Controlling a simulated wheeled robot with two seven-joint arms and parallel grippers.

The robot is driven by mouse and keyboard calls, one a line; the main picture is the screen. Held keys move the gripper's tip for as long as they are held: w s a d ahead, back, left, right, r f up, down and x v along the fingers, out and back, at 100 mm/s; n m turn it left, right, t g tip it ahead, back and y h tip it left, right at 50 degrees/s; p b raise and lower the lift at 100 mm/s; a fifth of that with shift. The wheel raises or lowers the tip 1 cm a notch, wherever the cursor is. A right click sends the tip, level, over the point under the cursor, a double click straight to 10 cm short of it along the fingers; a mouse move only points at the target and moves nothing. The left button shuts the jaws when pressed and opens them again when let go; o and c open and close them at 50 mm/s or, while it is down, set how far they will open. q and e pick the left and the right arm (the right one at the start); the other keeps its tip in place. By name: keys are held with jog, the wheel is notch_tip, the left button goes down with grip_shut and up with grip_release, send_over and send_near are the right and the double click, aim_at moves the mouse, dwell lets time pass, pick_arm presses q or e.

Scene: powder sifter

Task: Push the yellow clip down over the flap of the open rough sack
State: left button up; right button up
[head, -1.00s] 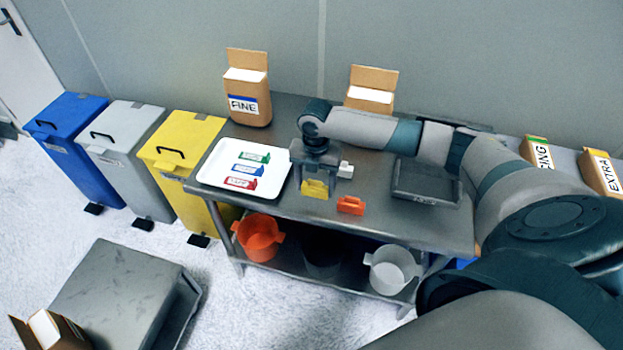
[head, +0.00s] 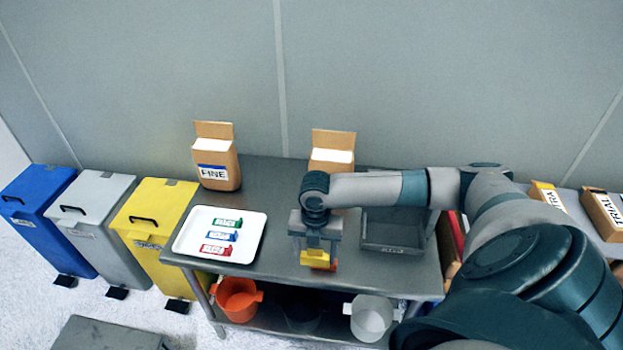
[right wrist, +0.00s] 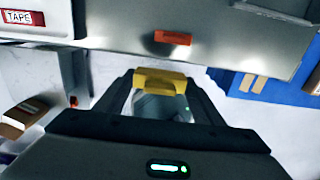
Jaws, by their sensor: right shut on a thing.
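My right gripper (head: 316,252) is shut on the yellow clip (head: 313,257), which is held over the front part of the steel table. In the right wrist view the yellow clip (right wrist: 160,80) sits between the fingertips. Two open sacks with raised back flaps stand at the back of the table. The left one (head: 217,160) reads FINE. The label of the other sack (head: 332,150) is hidden behind my arm, so I cannot tell if it is the rough one. The clip is apart from both sacks. My left gripper is not in view.
A white tray (head: 190,249) with green, blue and red labelled items is left of the gripper. A dark tray (head: 394,230) is to its right. An orange clip (right wrist: 172,37) lies on the table. More sacks (head: 606,212) stand far right. Bins (head: 160,220) stand left.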

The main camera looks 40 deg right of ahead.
dwell(0.5)
jog(key=shift+s+a+f+m+b, duration=0.1)
jog(key=shift+a+f+m+b, duration=0.15)
jog(key=shift+a+m+b, duration=0.1)
jog(key=s+a+f+m+b, duration=0.2)
jog(key=a+f+m+b, duration=0.2)
jog(key=a+m+b, duration=0.3)
jog(key=s+a+f+m+b, duration=0.3)
jog(key=a+m+b, duration=0.5)
jog(key=m, duration=1)
jog(key=shift+s+a+f, duration=0.25)
jog(key=shift+a+f, duration=0.2)
jog(key=shift+a, duration=0.55)
